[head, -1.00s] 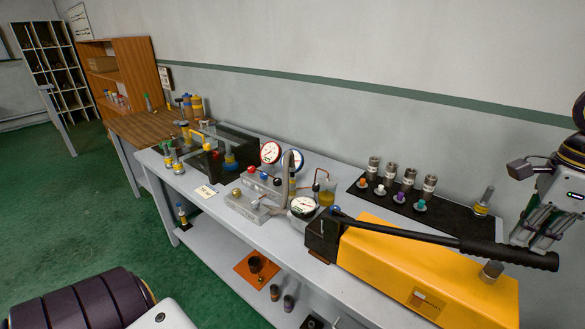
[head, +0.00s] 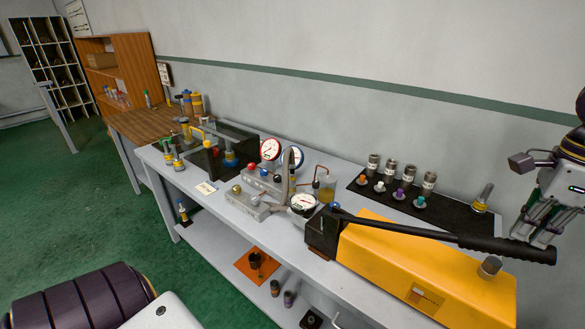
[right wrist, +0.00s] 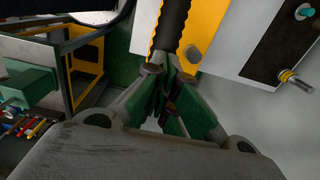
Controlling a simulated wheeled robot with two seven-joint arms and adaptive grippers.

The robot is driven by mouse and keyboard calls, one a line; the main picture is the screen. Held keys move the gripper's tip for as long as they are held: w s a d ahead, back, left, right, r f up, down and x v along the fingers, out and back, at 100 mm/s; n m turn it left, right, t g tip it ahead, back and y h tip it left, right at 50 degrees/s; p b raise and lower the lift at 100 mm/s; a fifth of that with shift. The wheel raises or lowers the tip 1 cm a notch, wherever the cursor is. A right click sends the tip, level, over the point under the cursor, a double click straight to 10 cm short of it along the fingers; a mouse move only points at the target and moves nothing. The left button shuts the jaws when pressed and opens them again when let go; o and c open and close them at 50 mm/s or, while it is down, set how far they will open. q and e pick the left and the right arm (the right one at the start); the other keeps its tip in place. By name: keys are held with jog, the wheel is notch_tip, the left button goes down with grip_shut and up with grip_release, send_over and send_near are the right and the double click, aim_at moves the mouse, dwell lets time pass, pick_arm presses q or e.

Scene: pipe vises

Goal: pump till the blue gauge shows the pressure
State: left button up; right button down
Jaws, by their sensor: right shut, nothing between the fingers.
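The yellow hand pump (head: 400,262) lies at the near right end of the bench. Its black lever (head: 440,236) runs low along it to a ribbed grip, which also shows in the right wrist view (right wrist: 171,25). A white-faced gauge (head: 303,203) sits by the pump head. My right gripper (head: 533,238) is shut and empty, close over the lever's grip; contact is unclear. My left gripper is out of view.
A black mat (head: 455,211) with several metal fittings and coloured plugs lies behind the pump. A black vise-like fixture (head: 213,158) is farther left. A lower shelf (head: 225,250) holds small parts.

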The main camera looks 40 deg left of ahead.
jog(key=shift+d+f+b, duration=0.2)
jog(key=shift+f+b, duration=0.35)
jog(key=shift+f, duration=0.35)
jog(key=shift+a+r+p, duration=0.2)
jog(key=shift+r+p, duration=0.45)
jog(key=shift+r, duration=0.4)
jog(key=shift+r+p, duration=1.85)
jog(key=shift+r, duration=0.7)
jog(key=shift+f, duration=0.1)
